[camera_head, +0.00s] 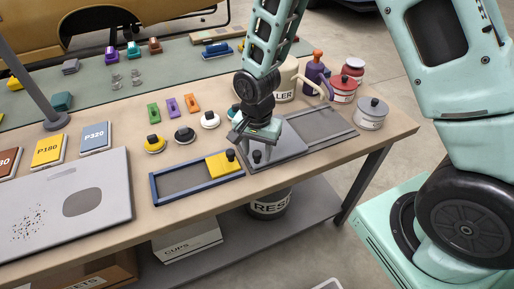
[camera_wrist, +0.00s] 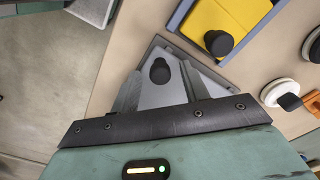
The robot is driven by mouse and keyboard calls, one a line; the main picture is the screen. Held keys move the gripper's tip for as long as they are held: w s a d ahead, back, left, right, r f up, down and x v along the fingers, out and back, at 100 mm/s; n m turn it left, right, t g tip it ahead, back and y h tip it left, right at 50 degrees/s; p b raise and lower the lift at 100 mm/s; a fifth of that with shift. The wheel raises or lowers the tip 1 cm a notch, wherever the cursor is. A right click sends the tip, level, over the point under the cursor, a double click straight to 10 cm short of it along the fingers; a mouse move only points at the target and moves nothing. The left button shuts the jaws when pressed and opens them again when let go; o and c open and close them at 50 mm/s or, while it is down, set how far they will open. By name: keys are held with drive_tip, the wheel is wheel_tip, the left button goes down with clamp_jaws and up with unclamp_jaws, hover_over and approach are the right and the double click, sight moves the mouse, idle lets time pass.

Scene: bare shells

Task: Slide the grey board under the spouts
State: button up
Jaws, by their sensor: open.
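The grey board (camera_head: 290,150) lies on the workbench near its front right edge, with a black knob (camera_head: 257,157) at its front left corner. In the wrist view the board (camera_wrist: 162,94) shows between and behind the fingers, with its knob (camera_wrist: 159,70) between the fingertips. My gripper (camera_head: 256,140) is open above the board, apart from the knob as far as I can tell. The spouts (camera_head: 323,87) belong to a cream sealer container (camera_head: 286,80) and a purple bottle (camera_head: 314,72) at the back right. A grey railed track (camera_head: 320,124) lies below them.
A blue-framed tray (camera_head: 180,181) with a yellow block (camera_head: 218,166) lies left of the board. Round pads (camera_head: 184,134) stand behind it.

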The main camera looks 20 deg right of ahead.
clamp_jaws()
drive_tip(key=d+p, duration=0.1)
drive_tip(key=d, duration=1.8)
drive_tip(key=shift+d, duration=0.3)
unclamp_jaws()
drive_tip(key=shift+d, duration=0.1)
drive_tip(key=shift+r, duration=0.1)
drive_tip(key=shift+r, duration=0.2)
wheel_tip(320, 180, up, 17)
drive_tip(key=b, duration=0.1)
